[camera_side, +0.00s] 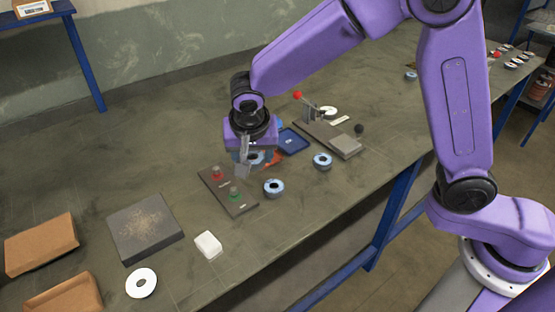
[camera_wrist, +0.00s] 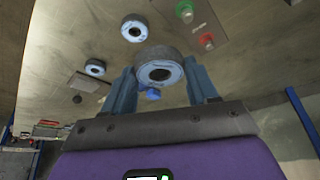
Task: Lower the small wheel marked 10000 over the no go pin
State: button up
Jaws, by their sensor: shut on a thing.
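My gripper (camera_side: 245,166) is shut on a small wheel, a dark-edged disc with a pale blue face and a central hole. In the wrist view the held wheel (camera_wrist: 147,73) sits between the two blue fingers of my gripper (camera_wrist: 160,80). In the side view the wheel (camera_side: 257,158) is partly hidden by a finger. Its marking is too small to read. A grey pin plate (camera_side: 242,207) carries a red pin (camera_side: 217,174) and a green pin (camera_side: 235,192); their labels are unreadable. The wheel is held beside the plate, off both pins. The wrist view shows the red pin (camera_wrist: 207,40) and green pin (camera_wrist: 185,10).
Two similar wheels (camera_side: 274,187) (camera_side: 322,161) lie to the right. A blue tray (camera_side: 292,141) and a clamp fixture (camera_side: 345,146) stand behind. A dark slab (camera_side: 145,228), white block (camera_side: 208,245) and white disc (camera_side: 141,283) lie to the left.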

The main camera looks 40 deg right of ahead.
send_over(216, 170)
jog(key=s, duration=0.1)
notch_tip(216, 170, down, 4)
jog(key=shift+w+f, duration=0.4)
jog(key=shift+w, duration=0.1)
jog(key=shift+f, duration=1.75)
jog(key=shift+f, duration=0.9)
dwell(0.4)
jog(key=o, duration=1.5)
jog(key=shift+r, duration=0.1)
